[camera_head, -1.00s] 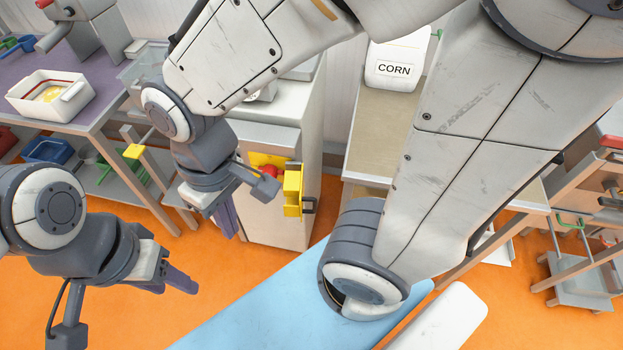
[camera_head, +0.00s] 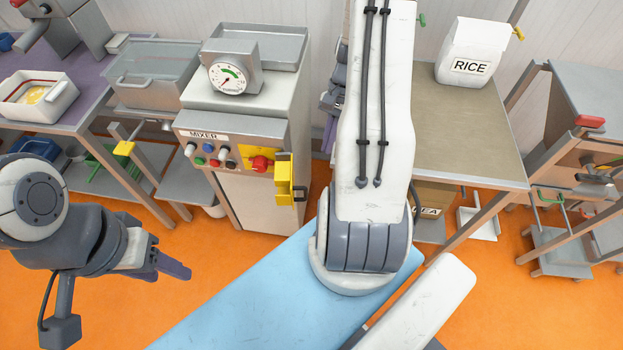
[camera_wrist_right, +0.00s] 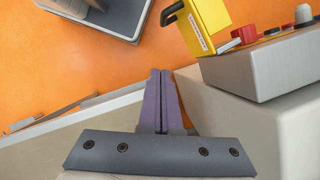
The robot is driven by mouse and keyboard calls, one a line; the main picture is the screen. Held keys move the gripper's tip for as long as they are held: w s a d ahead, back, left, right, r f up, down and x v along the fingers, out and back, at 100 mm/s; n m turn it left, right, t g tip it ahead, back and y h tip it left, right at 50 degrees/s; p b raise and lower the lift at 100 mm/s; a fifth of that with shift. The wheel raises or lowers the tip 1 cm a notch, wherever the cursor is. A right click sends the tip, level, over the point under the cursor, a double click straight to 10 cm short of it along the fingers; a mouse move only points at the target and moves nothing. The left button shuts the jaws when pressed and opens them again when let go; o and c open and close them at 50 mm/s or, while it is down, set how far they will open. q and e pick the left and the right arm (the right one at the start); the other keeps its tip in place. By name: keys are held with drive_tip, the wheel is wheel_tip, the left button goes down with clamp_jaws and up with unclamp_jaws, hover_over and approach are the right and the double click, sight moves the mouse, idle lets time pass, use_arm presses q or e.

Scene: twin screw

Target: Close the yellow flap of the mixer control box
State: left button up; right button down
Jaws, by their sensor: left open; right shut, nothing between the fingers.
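The mixer control box (camera_head: 207,150) is a grey panel with coloured buttons and a red knob on a yellow plate. Its yellow flap (camera_head: 284,182) stands open at the panel's right end, with a dark handle on its right side; the red knob is uncovered. My right gripper (camera_wrist_right: 164,76) is shut and empty. In the right wrist view the flap (camera_wrist_right: 205,24) lies beyond and right of its fingertips, apart from them. The head view shows this gripper only partly, behind my right arm. My left gripper (camera_head: 172,268) is open and empty, low and left of the mixer.
A table (camera_head: 465,135) with a rice sack (camera_head: 470,52) stands right of the mixer. A purple-topped table with a white tray (camera_head: 38,98) stands left. A grey cart (camera_head: 590,120) is at far right. Orange floor is free in front of the mixer.

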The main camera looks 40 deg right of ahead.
drive_tip(key=s+a+f+p, duration=0.1)
drive_tip(key=s+a+f, duration=0.1)
drive_tip(key=a+f, duration=0.5)
drive_tip(key=shift+f, duration=0.55)
